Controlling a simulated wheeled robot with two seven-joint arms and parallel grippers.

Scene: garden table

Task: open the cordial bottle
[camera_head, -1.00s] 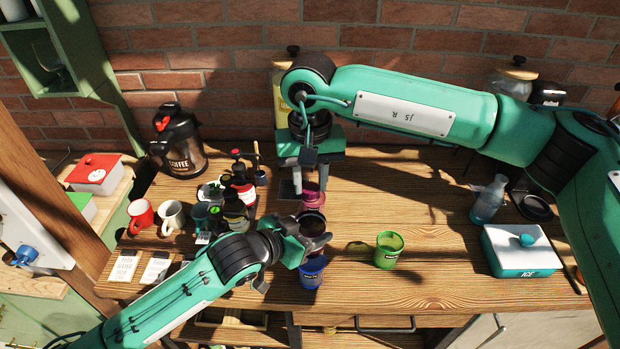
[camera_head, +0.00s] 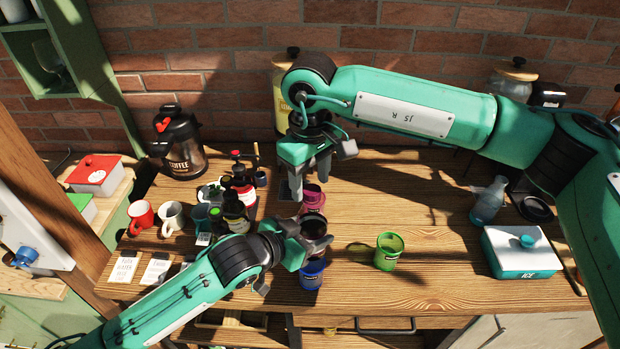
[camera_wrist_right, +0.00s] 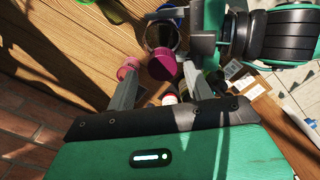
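A dark vessel (camera_head: 314,226) with a magenta top (camera_head: 313,206) stands at the table's middle; I take it as the cordial bottle. In the right wrist view its magenta top (camera_wrist_right: 162,65) hides part of its dark body (camera_wrist_right: 164,36). My left gripper (camera_head: 316,237) has its fingers around the body, seemingly shut on it. My right gripper (camera_head: 308,180) is open and empty, just behind and above. Its fingers stand apart in the right wrist view (camera_wrist_right: 157,88), with the magenta top between them in the picture; no contact shows.
A pink cup (camera_wrist_right: 130,66) stands close behind the vessel. A blue cup (camera_head: 312,274) is in front, a green cup (camera_head: 388,251) to the right. Dark bottles (camera_head: 235,212) and mugs (camera_head: 172,217) crowd the left. A white ice box (camera_head: 520,252) stands right.

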